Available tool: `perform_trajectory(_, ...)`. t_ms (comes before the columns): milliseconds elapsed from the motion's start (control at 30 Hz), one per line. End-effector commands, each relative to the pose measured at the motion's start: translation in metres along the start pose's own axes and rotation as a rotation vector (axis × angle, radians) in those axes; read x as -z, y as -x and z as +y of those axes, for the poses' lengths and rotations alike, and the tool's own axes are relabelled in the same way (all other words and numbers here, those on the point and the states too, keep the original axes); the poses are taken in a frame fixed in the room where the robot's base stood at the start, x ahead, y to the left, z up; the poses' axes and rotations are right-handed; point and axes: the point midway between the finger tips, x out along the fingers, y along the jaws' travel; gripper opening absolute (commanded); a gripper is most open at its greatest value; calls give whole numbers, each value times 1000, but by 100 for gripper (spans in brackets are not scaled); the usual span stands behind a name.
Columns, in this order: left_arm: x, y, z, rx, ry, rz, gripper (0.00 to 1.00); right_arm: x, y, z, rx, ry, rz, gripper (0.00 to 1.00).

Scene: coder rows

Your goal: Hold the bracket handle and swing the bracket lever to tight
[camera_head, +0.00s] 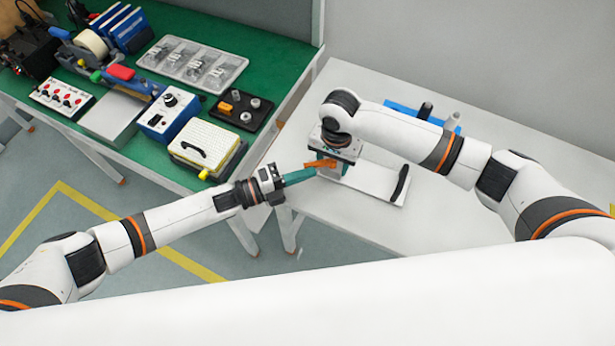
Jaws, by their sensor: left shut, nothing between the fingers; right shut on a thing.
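The bracket is a white plate (372,189) lying on the white table, with a black handle (401,184) at its right end. An orange lever (321,163) shows at its left end. My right gripper (331,170) comes down over the left end, shut on a part of the bracket that its own body mostly hides. I cannot tell exactly which part. My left gripper (312,172) is shut and empty. Its teal fingertips are at the orange lever's left side; I cannot tell if they touch it. The black handle is clear of both grippers.
A blue thing with black posts (424,112) stands behind my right arm. To the left, a green bench (262,60) holds several devices, including a white pad with a black handle (205,144). The front of the white table (375,232) is clear.

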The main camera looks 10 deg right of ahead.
Motion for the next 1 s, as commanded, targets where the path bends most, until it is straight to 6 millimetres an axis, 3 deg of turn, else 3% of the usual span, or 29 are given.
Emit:
perform_trajectory(200, 17, 1, 0, 5, 1, -139, 0, 1, 0, 0, 1, 5, 2, 9)
perform_trajectory(1000, 35, 0, 2, 4, 1, -129, 0, 9, -2, 1, 5, 21, 15, 10)
